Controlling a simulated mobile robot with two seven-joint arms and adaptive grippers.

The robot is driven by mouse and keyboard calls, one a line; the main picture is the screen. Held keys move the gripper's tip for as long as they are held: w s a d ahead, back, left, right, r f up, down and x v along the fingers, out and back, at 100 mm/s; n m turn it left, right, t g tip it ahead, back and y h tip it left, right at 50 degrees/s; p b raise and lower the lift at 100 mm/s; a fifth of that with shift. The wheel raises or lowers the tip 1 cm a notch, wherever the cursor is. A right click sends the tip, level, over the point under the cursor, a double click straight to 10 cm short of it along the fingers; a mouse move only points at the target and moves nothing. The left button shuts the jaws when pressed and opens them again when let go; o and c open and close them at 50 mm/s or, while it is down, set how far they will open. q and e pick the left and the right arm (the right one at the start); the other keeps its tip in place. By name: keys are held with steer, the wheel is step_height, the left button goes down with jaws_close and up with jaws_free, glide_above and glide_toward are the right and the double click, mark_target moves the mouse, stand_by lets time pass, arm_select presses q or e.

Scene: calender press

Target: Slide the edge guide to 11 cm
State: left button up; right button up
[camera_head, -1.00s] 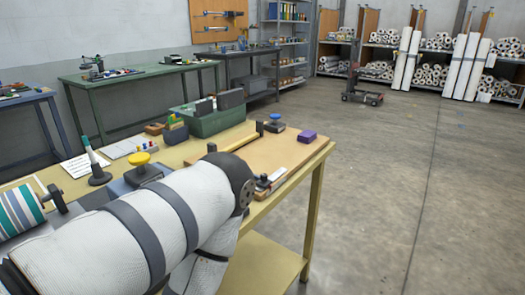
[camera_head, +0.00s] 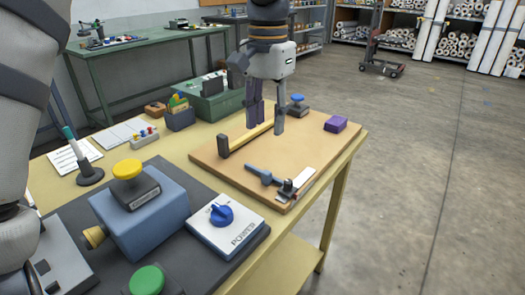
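A tan board (camera_head: 215,165) lies on the yellow table. A yellow bar (camera_head: 247,137) with a dark upright block (camera_head: 223,145) at its near end lies across it. At the board's front right corner, a dark slider (camera_head: 287,188) sits beside a white strip (camera_head: 302,179), with a blue-grey handle (camera_head: 260,174) reaching left. I cannot tell for sure which part is the edge guide, and no scale marks are readable. My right gripper is not in view.
In front are a white power box (camera_head: 228,230), a blue box with a yellow button (camera_head: 150,215) and a green button (camera_head: 146,280).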

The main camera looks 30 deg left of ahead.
mark_target(267, 172)
arm_select(q)
steer(key=f, duration=1.2)
steer(key=shift+s+d, duration=0.15)
steer(key=shift+s, duration=0.05)
steer(key=shift+w, duration=0.1)
jaws_close()
